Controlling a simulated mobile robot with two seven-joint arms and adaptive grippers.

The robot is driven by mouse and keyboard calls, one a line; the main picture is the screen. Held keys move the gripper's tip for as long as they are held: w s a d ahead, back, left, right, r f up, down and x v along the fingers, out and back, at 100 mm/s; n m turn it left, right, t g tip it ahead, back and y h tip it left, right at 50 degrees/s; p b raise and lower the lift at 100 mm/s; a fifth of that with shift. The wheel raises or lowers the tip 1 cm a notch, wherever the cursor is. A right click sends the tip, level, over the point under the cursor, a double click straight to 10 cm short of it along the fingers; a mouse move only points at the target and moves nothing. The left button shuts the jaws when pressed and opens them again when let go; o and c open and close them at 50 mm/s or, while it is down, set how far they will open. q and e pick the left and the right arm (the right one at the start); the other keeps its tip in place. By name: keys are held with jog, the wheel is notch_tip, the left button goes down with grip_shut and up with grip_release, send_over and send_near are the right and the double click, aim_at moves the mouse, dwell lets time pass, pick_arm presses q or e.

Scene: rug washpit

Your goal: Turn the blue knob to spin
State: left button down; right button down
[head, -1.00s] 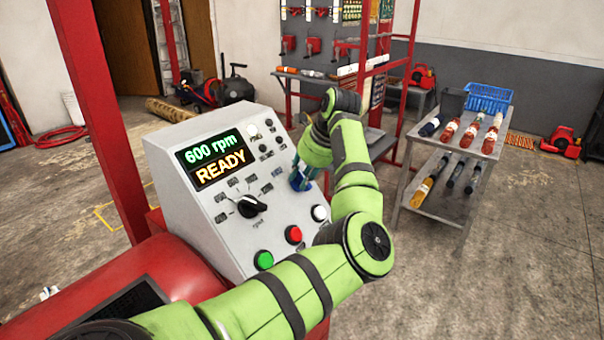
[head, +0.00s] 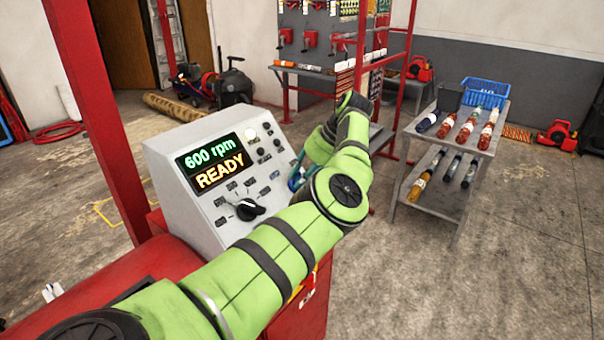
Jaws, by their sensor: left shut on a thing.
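The grey control panel (head: 160,168) stands left of centre in the head view. Its screen (head: 215,163) reads "600 rpm" in green and "READY" in yellow. The blue knob (head: 294,182) is at the panel's right side, and only a little blue shows behind my arm. My left gripper (head: 297,177) is at the knob and shut on it. Its fingers are mostly hidden by my own arm, so the knob's angle cannot be read. A black pointer knob (head: 250,210) sits lower on the panel, apart from the gripper. My right gripper is out of view.
A red upright post (head: 97,120) stands close at the panel's left. A grey two-tier cart (head: 436,205) with several bottles and a blue basket (head: 485,93) stands to the right. A workbench (head: 310,72) is behind. Open floor lies at the lower right.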

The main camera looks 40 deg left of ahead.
pick_arm(q)
jog(key=shift+s+d+f, duration=0.15)
jog(key=shift+d+f, duration=0.05)
jog(key=shift+f, duration=0.3)
jog(key=c, duration=1)
grip_release()
jog(key=shift+c, duration=0.2)
jog(key=shift+a+r, duration=0.15)
jog(key=shift+a, duration=0.05)
jog(key=shift+r, duration=0.2)
notch_tip(320, 180, up, 10)
jog(key=shift+f, duration=0.15)
